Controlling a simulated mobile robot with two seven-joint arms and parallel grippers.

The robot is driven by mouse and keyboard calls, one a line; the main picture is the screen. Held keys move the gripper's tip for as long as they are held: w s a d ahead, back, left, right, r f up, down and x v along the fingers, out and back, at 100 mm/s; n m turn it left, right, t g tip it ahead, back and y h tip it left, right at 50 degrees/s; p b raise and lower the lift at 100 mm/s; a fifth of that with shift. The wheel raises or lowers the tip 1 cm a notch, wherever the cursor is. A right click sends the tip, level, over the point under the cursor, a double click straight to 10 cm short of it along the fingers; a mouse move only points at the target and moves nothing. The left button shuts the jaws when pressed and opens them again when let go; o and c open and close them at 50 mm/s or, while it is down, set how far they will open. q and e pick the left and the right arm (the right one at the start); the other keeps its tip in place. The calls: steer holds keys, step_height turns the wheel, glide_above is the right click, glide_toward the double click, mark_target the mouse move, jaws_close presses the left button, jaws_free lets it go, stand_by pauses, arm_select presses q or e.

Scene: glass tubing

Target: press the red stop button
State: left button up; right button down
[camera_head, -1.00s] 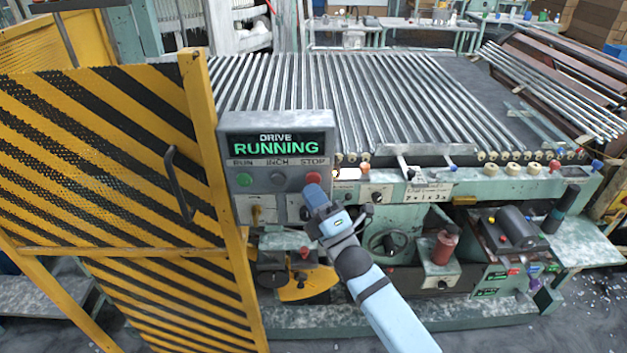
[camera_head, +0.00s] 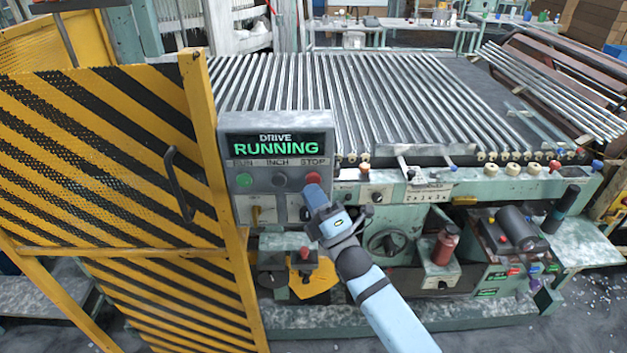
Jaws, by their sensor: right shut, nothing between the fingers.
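The red stop button (camera_head: 313,179) is on the grey control panel (camera_head: 228,150), under the label STOP. A green RUN button (camera_head: 244,180) and a dark INCH button (camera_head: 279,180) sit to the left of the red one. My right gripper (camera_head: 314,192) is shut and empty, its tips just below the red button and overlapping its lower edge in the picture. I cannot tell whether they touch it. My left gripper is not in view.
A yellow and black striped guard (camera_head: 110,160) with a handle stands close on the left. Behind the panel is a bed of long metal rollers (camera_head: 400,100). A red bottle-like part (camera_head: 446,246) and a handwheel (camera_head: 387,243) are right of my arm.

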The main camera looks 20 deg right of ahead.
steer(key=shift+w, duration=0.15)
stand_by(0.6)
steer(key=shift+w+d, duration=0.15)
steer(key=shift+w, duration=0.15)
steer(key=shift+w+d+b, duration=0.1)
steer(key=shift+w+b, duration=0.2)
steer(key=shift+w, duration=0.15)
stand_by(0.7)
steer(key=shift+s, duration=0.1)
steer(key=shift+s+a, duration=0.25)
steer(key=shift+s, duration=0.55)
steer(key=shift+p, duration=0.3)
steer(key=s, duration=0.2)
steer(key=s+a+p, duration=0.1)
steer(key=s, duration=0.1)
steer(key=shift+s+a, duration=0.2)
steer(key=shift+s, duration=0.2)
